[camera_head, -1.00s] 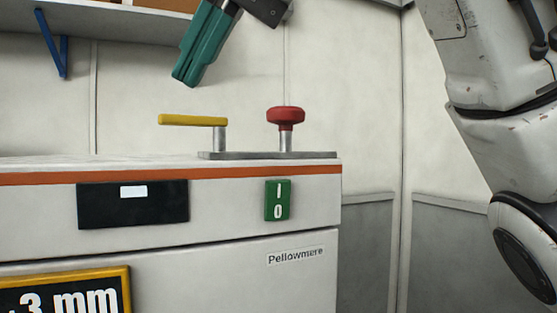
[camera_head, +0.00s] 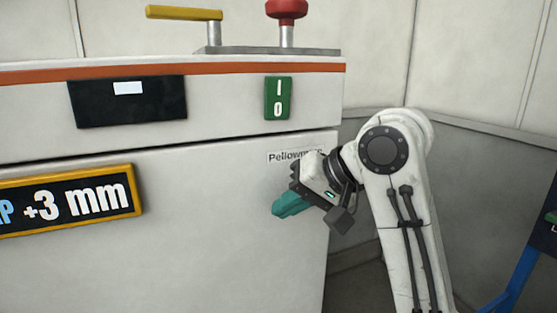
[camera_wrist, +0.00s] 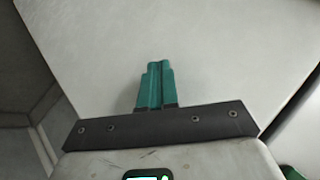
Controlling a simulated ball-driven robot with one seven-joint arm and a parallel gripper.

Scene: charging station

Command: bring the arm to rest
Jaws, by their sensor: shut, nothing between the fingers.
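My gripper (camera_head: 284,208) has teal fingers and is shut and empty. In the head view it is low in front of the white cabinet (camera_head: 235,260), just below the "Pellowmere" label, which my wrist partly covers. My arm is folded, with its elbow at the right of the cabinet. In the wrist view the shut fingers (camera_wrist: 157,75) point at a plain pale surface. I cannot tell whether they touch it.
On the cabinet top stand a yellow lever (camera_head: 184,13) and a red knob (camera_head: 286,10). The front carries a dark panel (camera_head: 130,105), a green I/O switch (camera_head: 278,98) and a "+3 mm" sign (camera_head: 75,203). A blue frame (camera_head: 520,270) stands at the right edge.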

